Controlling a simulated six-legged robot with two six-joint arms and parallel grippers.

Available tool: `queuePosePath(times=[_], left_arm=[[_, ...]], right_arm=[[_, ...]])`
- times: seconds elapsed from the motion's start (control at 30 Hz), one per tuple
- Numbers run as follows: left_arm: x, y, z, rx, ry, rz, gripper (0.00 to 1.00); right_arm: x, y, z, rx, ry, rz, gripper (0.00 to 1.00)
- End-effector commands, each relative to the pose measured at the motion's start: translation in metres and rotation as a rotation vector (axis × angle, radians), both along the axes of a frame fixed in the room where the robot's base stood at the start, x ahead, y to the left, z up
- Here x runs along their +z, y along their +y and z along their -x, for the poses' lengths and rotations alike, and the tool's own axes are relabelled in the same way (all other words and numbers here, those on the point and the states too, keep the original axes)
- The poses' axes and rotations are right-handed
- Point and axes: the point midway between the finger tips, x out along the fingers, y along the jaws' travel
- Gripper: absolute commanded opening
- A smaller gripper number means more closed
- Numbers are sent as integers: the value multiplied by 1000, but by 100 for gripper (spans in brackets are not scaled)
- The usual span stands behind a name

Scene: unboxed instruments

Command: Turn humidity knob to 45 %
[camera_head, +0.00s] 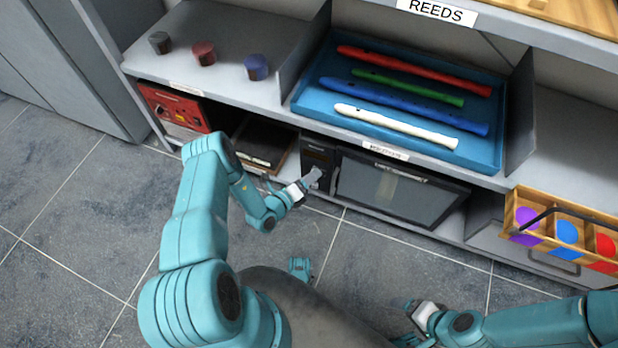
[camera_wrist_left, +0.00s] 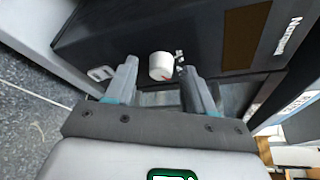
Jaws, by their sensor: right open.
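The dark humidity cabinet (camera_head: 398,190) with a glass door stands on the low shelf, with its control panel (camera_head: 318,153) on the left side. In the left wrist view a round white knob (camera_wrist_left: 161,66) with a small red mark sits on the dark panel (camera_wrist_left: 110,35). My left gripper (camera_head: 312,178) is at the panel. In the left wrist view its fingers (camera_wrist_left: 158,72) are apart, one on each side of the knob; I cannot tell whether they touch it. The knob is hidden in the head view. My right gripper (camera_head: 418,310) is open and empty above the floor.
A blue tray (camera_head: 305,100) with several recorders lies on the shelf above. A red box (camera_head: 175,108) stands lower left. A wooden carrier (camera_head: 512,215) with coloured discs is at right. Three small round pieces stand upper left, including a blue one (camera_head: 256,67). The tiled floor is mostly clear.

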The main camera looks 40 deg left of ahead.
Motion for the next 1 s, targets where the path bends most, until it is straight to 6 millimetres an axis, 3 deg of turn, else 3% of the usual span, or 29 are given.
queuePosePath(times=[0.27, 0.7, 1.0], left_arm=[[4, 2, 10, 1, 1, 1, 54], [26, 14, 117, 7, 3, 3, 54], [31, 17, 156, 1, 0, 0, 54]], right_arm=[[5, 1, 1, 3, 1, 0, 88], [34, 5, 5, 22, 10, -4, 88], [41, 5, 5, 20, 9, -4, 88]])
